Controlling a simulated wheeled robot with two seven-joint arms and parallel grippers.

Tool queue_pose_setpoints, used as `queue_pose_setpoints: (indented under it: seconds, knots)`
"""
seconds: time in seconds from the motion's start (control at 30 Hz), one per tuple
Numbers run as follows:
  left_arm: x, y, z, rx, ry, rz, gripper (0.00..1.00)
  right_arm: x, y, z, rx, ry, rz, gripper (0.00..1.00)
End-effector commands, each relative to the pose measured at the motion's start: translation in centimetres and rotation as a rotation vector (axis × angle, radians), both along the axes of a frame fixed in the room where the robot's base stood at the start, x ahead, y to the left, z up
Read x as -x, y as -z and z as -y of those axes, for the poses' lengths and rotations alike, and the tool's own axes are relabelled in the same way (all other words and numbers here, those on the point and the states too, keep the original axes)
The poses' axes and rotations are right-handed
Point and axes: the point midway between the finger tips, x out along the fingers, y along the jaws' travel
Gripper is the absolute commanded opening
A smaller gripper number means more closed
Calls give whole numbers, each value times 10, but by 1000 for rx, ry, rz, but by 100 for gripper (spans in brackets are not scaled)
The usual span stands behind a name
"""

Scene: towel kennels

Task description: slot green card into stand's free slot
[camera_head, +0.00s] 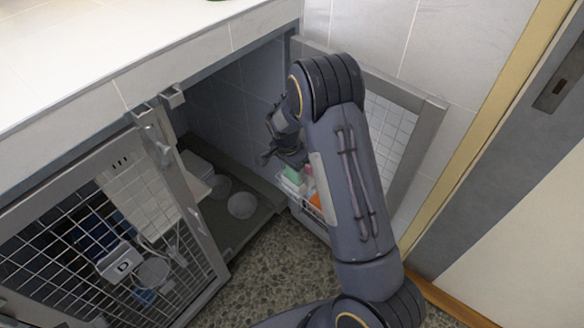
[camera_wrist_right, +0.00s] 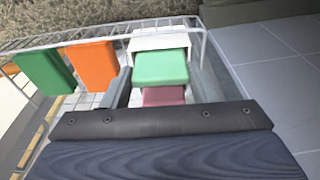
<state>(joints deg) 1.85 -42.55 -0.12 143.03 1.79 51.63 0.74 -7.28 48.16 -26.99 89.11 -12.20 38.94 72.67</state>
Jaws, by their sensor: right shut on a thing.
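My right gripper (camera_head: 286,157) reaches down into the open kennel, over a wire stand (camera_head: 292,186) by the open door. In the right wrist view, a mint green card (camera_wrist_right: 161,68) lies between its two fingers, and the gripper is shut on it. The card also shows in the head view (camera_head: 294,174). The wire stand (camera_wrist_right: 204,45) also holds a dark green card (camera_wrist_right: 43,73) and an orange card (camera_wrist_right: 91,65). A white piece (camera_wrist_right: 158,42) and a pink piece (camera_wrist_right: 163,95) show beside the mint card. I cannot tell whether the mint card touches the stand. My left gripper is not in view.
The mesh door (camera_head: 398,125) stands open behind my right arm. A second mesh door (camera_head: 95,235) is at the left. Bowls (camera_head: 242,205) lie on the kennel floor. A white counter (camera_head: 120,45) overhangs the kennel. Pebbled floor (camera_head: 275,265) lies in front.

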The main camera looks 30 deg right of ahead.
Motion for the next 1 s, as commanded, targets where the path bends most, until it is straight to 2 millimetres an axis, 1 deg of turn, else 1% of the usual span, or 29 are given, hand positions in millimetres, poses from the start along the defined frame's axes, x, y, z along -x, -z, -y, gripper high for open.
queue_pose_setpoints:
  seconds: [0.13,0.4,0.43,0.6,0.87,0.93,1.0]
  knots:
    - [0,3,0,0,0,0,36,0,4,0,0,0,0,32]
    - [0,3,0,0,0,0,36,0,4,0,0,0,0,32]
    - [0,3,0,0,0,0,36,0,4,0,0,0,0,56]
    - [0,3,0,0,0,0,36,0,4,0,0,0,0,78]
    - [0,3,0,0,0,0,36,0,3,0,0,0,0,79]
    - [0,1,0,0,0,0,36,0,-1,-1,0,0,2,79]
    - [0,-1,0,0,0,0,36,-1,-9,-2,0,-2,4,79]
